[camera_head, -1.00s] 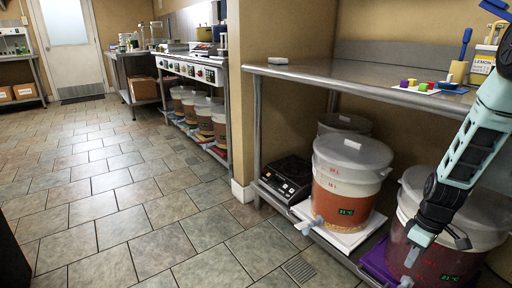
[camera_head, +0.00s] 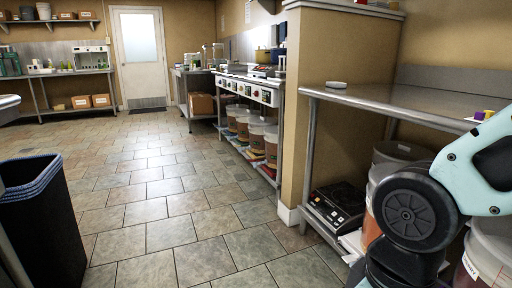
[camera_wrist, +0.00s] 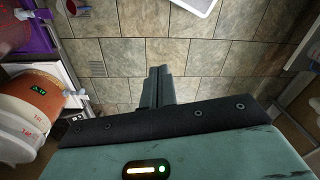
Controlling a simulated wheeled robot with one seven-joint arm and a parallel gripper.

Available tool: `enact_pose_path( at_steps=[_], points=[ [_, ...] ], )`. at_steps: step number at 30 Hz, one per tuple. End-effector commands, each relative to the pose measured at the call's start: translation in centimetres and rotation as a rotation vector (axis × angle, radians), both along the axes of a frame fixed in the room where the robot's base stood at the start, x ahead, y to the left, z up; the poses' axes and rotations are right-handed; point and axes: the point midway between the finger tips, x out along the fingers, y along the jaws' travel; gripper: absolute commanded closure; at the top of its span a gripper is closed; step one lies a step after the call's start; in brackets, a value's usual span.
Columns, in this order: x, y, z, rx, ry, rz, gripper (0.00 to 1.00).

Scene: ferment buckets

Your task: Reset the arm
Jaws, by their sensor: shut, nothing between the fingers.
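My gripper (camera_wrist: 158,88) shows in the wrist view, shut and empty, with its two fingers together above the tiled floor. In the head view my arm fills the lower right, and the gripper itself is out of that picture. The arm hides much of the ferment buckets (camera_head: 492,250) on the lower shelf at the right. In the wrist view a bucket with orange contents and a green display (camera_wrist: 36,98) lies to the left of the gripper, apart from it.
A steel table (camera_head: 400,98) stands at the right, with a black induction cooker (camera_head: 338,205) on its lower shelf. A black bin (camera_head: 42,225) with a blue liner stands at the left. The tiled floor (camera_head: 170,215) between them is clear. More buckets (camera_head: 257,138) stand under the stove counter.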

Motion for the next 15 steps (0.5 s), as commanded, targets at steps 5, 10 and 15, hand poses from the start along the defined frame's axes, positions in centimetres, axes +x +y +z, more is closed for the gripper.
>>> enact_pose_path(
  at_steps=[5,10,15],
  points=[
    [-2.0,0.7,2.8,-0.006,-0.013,0.011,1.0],
    [-1.9,0.7,5.8,-0.006,-0.013,0.011,1.0],
    [-1.9,0.7,9.5,-0.006,-0.013,0.011,1.0]
  ],
)
